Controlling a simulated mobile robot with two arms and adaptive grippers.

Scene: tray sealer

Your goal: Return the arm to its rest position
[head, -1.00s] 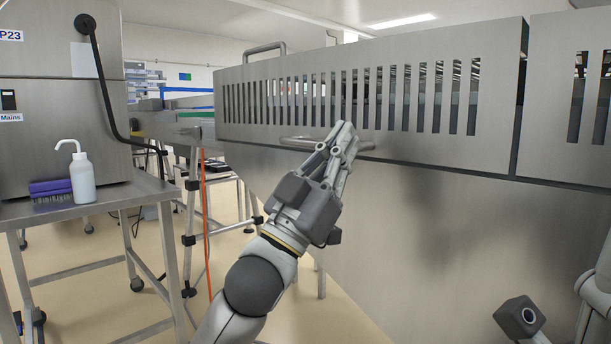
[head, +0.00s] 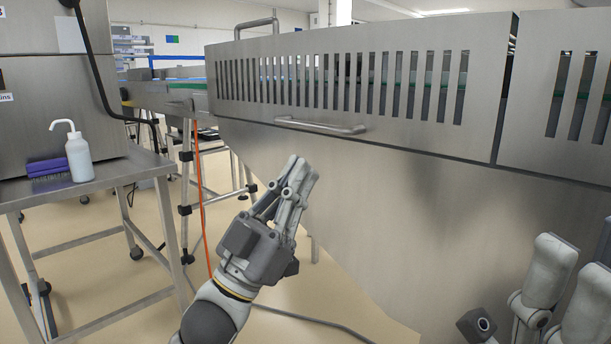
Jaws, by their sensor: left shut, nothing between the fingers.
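My left gripper (head: 300,172) is shut and empty. It points up and away in the middle of the head view, in front of the lower steel panel of the tray sealer. The handle (head: 320,126) on the slotted guard (head: 345,85) is above the fingertips, apart from them. The guard is down and looks closed.
A steel table (head: 100,187) on the left holds a white squeeze bottle (head: 79,155) and a purple brush (head: 48,166). An orange cable (head: 199,190) hangs by the conveyor legs. A dark cable lies on the floor. Open floor shows between table and machine.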

